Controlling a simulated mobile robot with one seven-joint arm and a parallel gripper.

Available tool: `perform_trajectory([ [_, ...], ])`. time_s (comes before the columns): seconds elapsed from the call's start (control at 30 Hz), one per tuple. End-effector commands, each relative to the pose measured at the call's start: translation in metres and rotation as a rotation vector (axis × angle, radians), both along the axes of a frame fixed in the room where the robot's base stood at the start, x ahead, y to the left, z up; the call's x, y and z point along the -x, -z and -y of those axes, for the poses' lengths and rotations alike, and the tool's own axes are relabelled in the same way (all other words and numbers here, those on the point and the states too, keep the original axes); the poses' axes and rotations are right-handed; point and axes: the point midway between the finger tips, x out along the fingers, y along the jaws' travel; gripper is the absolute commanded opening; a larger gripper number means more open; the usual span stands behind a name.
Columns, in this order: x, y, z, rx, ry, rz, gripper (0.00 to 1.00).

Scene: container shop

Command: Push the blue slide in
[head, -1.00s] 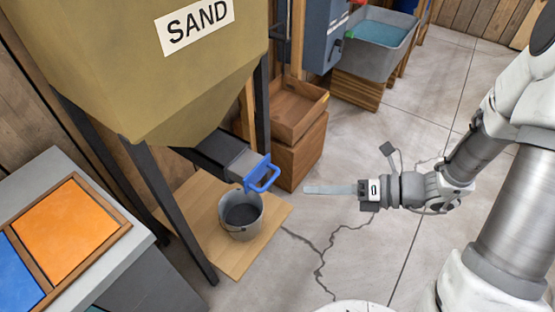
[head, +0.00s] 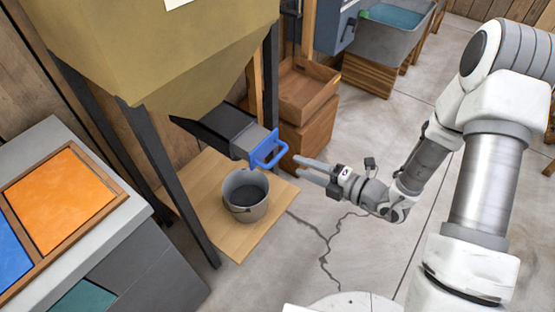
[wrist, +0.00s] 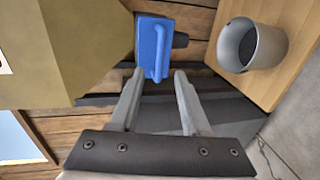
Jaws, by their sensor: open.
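The blue slide (head: 266,149) with its loop handle sits at the end of the grey chute under the hopper (head: 150,50). A grey slide body shows behind its blue front, so it is partly out. In the wrist view the blue slide (wrist: 154,48) is ahead, just beyond the fingertips. My gripper (head: 300,168) is open and empty, right of the handle and a little apart from it. Its two fingers show in the wrist view (wrist: 157,75). A grey bucket (head: 245,195) stands below the slide on a wooden board; its inside looks dark.
Dark hopper legs (head: 160,165) stand left of the bucket. A wooden crate (head: 308,90) is behind the slide. A counter with orange and blue panels (head: 65,200) is at left. Open concrete floor (head: 330,250) lies at front right.

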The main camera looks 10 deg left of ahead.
Motion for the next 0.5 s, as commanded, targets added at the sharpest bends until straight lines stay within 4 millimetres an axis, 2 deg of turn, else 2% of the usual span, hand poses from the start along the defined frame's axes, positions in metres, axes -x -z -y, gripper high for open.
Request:
perform_trajectory([
  [0.03, -0.003, 0.005, -0.012, 0.001, -0.006, 0.002, 0.47],
  [0.2, -0.017, 0.012, -0.043, 0.0, -0.005, 0.003, 0.47],
  [0.33, -0.025, 0.016, -0.062, 0.0, -0.005, 0.002, 0.47],
  [0.5, -0.031, 0.018, -0.076, 0.001, -0.003, 0.002, 0.47],
])
